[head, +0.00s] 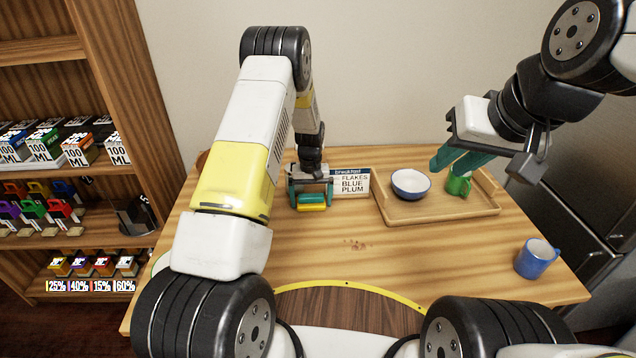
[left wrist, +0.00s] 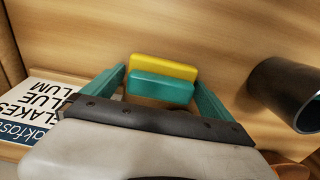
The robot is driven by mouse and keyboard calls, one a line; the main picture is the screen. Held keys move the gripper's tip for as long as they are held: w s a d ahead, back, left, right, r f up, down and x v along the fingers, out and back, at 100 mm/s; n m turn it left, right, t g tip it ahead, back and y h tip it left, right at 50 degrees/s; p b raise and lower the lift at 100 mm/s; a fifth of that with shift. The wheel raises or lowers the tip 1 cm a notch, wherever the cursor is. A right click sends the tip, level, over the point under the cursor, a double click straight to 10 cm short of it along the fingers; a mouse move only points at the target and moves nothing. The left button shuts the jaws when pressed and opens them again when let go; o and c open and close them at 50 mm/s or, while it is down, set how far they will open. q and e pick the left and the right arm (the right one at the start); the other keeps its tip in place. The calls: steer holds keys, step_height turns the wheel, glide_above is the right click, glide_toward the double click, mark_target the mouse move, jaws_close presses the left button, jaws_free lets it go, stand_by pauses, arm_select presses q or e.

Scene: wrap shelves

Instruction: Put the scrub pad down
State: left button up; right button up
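The scrub pad (head: 312,202), teal on top and yellow below, is at the table top in front of the breakfast box. It also shows in the left wrist view (left wrist: 161,85), level and between the fingertips. My left gripper (head: 311,196) points down around it, a teal finger close against each end, and looks shut on it. Whether the pad's underside touches the table is hard to tell. My right gripper (head: 443,170) is above the tray with its fingers apart, close over a green mug (head: 459,187); the mug's rim is partly hidden.
A wooden tray (head: 425,213) holds a white-and-blue bowl (head: 410,183) and the green mug. A blue mug (head: 537,259) is at the right edge. A dark cylinder (left wrist: 287,92) shows in the wrist view.

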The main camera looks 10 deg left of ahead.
arm_select(q)
step_height(320, 180, up, 12)
steer(key=r, duration=0.1)
step_height(320, 180, up, 10)
steer(key=t, duration=0.1)
glide_above(311, 195)
steer(key=s, duration=0.4)
steer(key=s+a+r+m+t+h, duration=0.1)
steer(key=s+r+t+h, duration=0.1)
steer(key=s+r, duration=0.8)
steer(key=s+r+m+t, duration=0.1)
steer(key=s+r, duration=0.2)
steer(key=s, duration=0.6)
steer(key=s+r+m+t, duration=0.1)
steer(key=s+r+t, duration=0.1)
steer(key=s, duration=0.8)
steer(key=shift+r, duration=0.65)
